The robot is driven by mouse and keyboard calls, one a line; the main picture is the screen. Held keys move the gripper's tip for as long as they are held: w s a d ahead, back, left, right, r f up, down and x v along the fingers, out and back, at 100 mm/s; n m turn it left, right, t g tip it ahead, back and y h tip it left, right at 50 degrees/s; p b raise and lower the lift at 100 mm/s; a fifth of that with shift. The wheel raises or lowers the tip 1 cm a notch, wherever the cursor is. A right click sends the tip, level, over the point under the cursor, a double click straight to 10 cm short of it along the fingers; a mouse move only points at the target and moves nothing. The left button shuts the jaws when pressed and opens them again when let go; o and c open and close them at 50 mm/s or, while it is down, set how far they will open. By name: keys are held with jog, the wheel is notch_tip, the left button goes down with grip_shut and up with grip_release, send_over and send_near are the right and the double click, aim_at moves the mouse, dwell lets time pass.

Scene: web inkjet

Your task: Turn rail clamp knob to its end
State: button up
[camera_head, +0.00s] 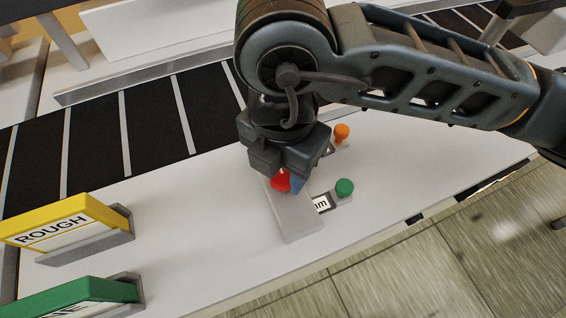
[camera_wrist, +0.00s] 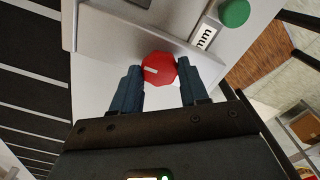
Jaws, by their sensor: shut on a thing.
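The red knob (camera_wrist: 159,69) is faceted with a short white mark on its face, which points to the left in the wrist view. In the head view the red knob (camera_head: 280,181) shows just below my gripper, beside a light grey plate. My gripper (camera_wrist: 160,78) has one finger on each side of the knob and is shut on it. In the head view my gripper (camera_head: 285,178) comes down from above and hides part of the knob and its mount.
A green button (camera_head: 344,187) and an "mm" label (camera_head: 321,204) sit right of the grey plate (camera_head: 298,222). An orange knob (camera_head: 342,132) stands behind. A yellow "ROUGH" sign (camera_head: 65,222) and a green sign (camera_head: 75,300) stand at left. A black striped conveyor (camera_head: 98,135) runs behind.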

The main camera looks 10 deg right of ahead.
jog(key=c, duration=0.5)
jog(key=shift+o, duration=0.2)
